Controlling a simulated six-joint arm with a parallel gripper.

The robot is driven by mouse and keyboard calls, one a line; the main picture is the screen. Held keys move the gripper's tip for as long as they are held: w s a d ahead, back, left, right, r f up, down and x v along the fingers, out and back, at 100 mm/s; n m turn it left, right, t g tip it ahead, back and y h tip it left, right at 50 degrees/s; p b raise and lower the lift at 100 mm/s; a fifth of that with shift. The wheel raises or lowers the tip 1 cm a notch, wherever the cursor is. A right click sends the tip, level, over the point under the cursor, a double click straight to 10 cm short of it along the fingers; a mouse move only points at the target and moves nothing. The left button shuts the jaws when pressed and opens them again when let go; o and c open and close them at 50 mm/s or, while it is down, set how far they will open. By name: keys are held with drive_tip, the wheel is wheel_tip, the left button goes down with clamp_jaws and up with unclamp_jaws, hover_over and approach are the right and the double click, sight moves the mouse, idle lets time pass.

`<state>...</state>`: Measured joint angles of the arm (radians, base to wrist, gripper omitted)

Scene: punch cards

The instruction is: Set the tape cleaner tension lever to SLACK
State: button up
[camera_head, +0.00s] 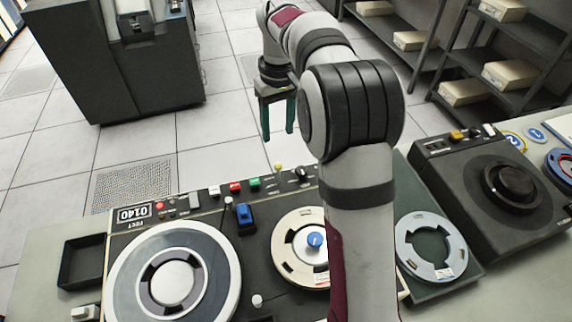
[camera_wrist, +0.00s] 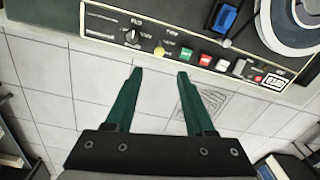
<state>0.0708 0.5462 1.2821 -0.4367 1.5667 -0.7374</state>
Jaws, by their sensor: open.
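In the wrist view the yellow knob (camera_wrist: 159,52) lies just beyond and between the fingertips. My gripper (camera_head: 277,133) points down with its two green fingers apart and empty, beyond the panel's far edge in the head view. In the wrist view the gripper (camera_wrist: 160,72) shows floor tiles between its fingers. It touches nothing that I can see.
Beside the lever are a black knob (camera_head: 301,174), a green button (camera_head: 254,183) and a red button (camera_head: 235,187). A blue switch (camera_head: 246,214) and a large reel (camera_head: 215,246) sit nearer. A black machine (camera_head: 500,185) stands right. My arm hides part of the deck.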

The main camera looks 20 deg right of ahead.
sight(278, 164)
wheel_tip(278, 164, down, 14)
drive_tip(key=shift+a+f, duration=0.1)
clamp_jaws()
idle(0.3)
